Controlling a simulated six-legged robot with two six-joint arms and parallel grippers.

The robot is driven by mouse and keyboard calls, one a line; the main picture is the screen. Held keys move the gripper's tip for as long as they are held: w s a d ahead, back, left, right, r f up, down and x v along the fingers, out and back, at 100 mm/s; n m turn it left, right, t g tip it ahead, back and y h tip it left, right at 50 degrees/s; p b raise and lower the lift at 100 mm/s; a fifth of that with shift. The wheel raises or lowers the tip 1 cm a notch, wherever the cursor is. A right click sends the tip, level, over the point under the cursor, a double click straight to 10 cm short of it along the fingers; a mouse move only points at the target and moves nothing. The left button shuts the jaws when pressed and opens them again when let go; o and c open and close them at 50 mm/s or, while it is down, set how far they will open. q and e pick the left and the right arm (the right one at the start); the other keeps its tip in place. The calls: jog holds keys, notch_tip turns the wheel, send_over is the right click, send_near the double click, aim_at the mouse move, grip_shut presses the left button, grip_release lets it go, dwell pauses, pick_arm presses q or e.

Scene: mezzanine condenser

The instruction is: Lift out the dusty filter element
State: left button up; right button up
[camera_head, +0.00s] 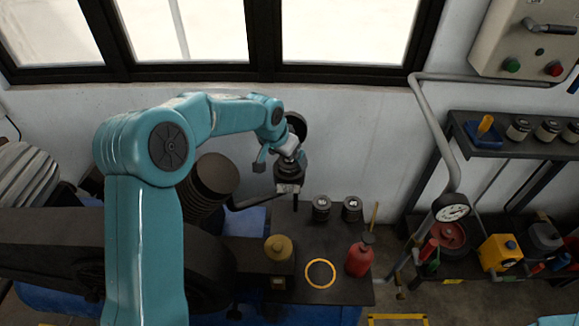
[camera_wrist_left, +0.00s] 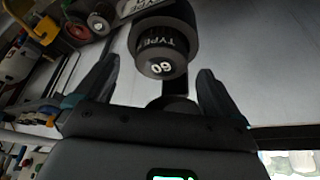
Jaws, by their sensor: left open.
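My left gripper (camera_head: 289,157) comes in from the left and points down over a dark round housing (camera_head: 290,178) by the wall, which has a small label plate on its front. In the left wrist view a dark cylindrical filter element (camera_wrist_left: 163,64), marked "TYPE" and "60", stands up from a wider dark ring. The two fingers are spread on either side of its end, with gaps showing on both sides. I cannot make out dust on it. Two similar dark canisters with pale labels, a left one (camera_head: 321,208) and a right one (camera_head: 352,208), stand on the bench.
The dark bench (camera_head: 335,292) holds a brass-coloured jar (camera_head: 278,249), a yellow ring (camera_head: 320,273) and a red bottle (camera_head: 359,257). A grey pipe with a gauge (camera_head: 452,211) runs down on the right. Shelves with parts stand beyond it.

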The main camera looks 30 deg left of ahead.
pick_arm(q)
jog(key=shift+x, duration=1.15)
jog(key=c, duration=1.2)
jog(key=shift+r, duration=0.1)
